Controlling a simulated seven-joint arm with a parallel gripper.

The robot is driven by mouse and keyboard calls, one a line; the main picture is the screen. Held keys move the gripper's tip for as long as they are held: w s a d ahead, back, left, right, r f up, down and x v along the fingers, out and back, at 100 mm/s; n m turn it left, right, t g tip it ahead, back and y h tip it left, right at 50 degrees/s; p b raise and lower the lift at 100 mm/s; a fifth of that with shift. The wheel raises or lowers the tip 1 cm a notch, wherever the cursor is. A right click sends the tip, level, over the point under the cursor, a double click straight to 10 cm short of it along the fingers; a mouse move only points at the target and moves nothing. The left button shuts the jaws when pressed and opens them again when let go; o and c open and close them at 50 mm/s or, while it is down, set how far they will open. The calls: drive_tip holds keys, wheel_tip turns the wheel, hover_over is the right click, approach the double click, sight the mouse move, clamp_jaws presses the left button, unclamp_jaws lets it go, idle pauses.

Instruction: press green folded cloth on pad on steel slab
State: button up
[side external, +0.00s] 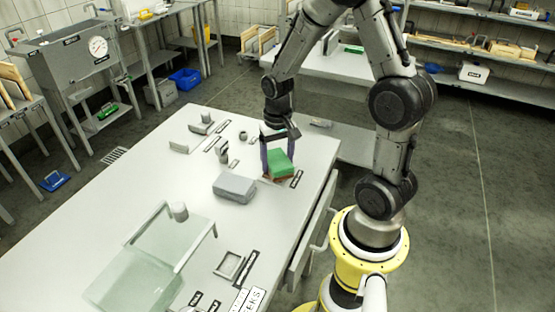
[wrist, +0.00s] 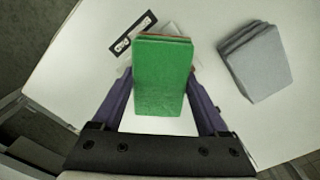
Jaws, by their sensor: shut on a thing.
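The green folded cloth (side external: 281,160) is between the two purple fingers of my gripper (side external: 278,166), near the table's right edge. In the wrist view the cloth (wrist: 162,85) fills the space between the fingers of my gripper (wrist: 162,78), which is shut on it. A thin reddish-brown edge (wrist: 165,36) shows along the cloth's far end, and a similar strip shows under it in the side view. I cannot tell whether the cloth rests on the table or is held just above it. I cannot make out a pad or steel slab with certainty.
A grey folded cloth (side external: 234,188) lies beside the green one, clear of my gripper; it also shows in the wrist view (wrist: 255,62). A black label (wrist: 132,32) lies near the green cloth. A glassy board with a raised bar (side external: 140,270) and a small square frame (side external: 229,265) stand nearer the front.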

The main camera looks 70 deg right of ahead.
drive_tip(key=shift+f, duration=0.1)
drive_tip(key=shift+r, duration=3.6)
